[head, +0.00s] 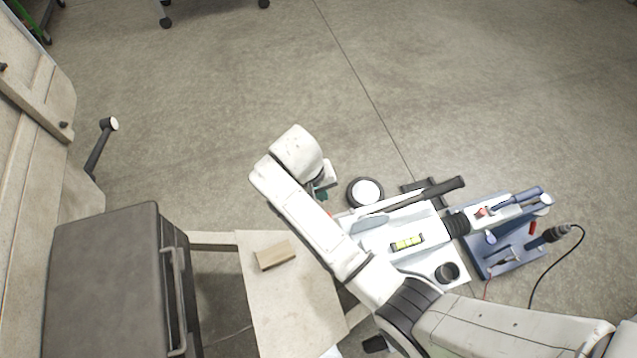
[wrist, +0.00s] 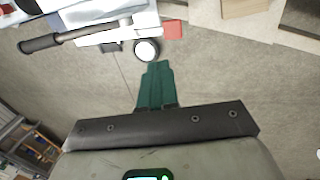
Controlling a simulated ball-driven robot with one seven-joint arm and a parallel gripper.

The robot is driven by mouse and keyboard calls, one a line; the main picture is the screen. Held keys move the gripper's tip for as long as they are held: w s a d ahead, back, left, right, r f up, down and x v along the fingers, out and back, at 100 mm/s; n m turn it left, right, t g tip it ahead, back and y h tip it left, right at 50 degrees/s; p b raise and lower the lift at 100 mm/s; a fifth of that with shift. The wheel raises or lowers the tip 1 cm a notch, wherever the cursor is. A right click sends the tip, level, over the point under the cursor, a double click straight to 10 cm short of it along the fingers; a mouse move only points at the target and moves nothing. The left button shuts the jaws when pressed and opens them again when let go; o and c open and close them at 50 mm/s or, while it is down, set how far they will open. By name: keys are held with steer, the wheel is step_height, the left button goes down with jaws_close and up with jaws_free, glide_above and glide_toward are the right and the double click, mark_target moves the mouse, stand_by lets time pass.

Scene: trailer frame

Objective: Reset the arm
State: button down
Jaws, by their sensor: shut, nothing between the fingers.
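My white arm reaches from the lower right of the head view up to the middle, above the floor and beside a wooden board. My gripper (wrist: 157,70) shows in the wrist view as dark green fingers pressed together, with nothing between them. In the head view only a bit of green of my gripper (head: 321,195) shows beside the wrist; the rest is hidden by the arm.
A wooden block (head: 275,255) lies on the board (head: 290,315). A white tray (head: 405,260) with a level (head: 407,243) and tools stands right of my arm, near a blue tool holder (head: 510,262). A dark cabinet (head: 105,285) stands left.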

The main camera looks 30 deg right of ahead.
steer(key=s+d+r+y, duration=0.1)
steer(key=s+d, duration=0.1)
steer(key=s, duration=0.6)
steer(key=s+d+r+n+t, duration=0.1)
steer(key=s+d+r, duration=0.1)
steer(key=s, duration=0.6)
steer(key=s+d+r+y, duration=0.1)
steer(key=s+d, duration=0.3)
steer(key=s, duration=0.5)
steer(key=shift+r+n+t+y, duration=0.3)
steer(key=shift+n, duration=0.1)
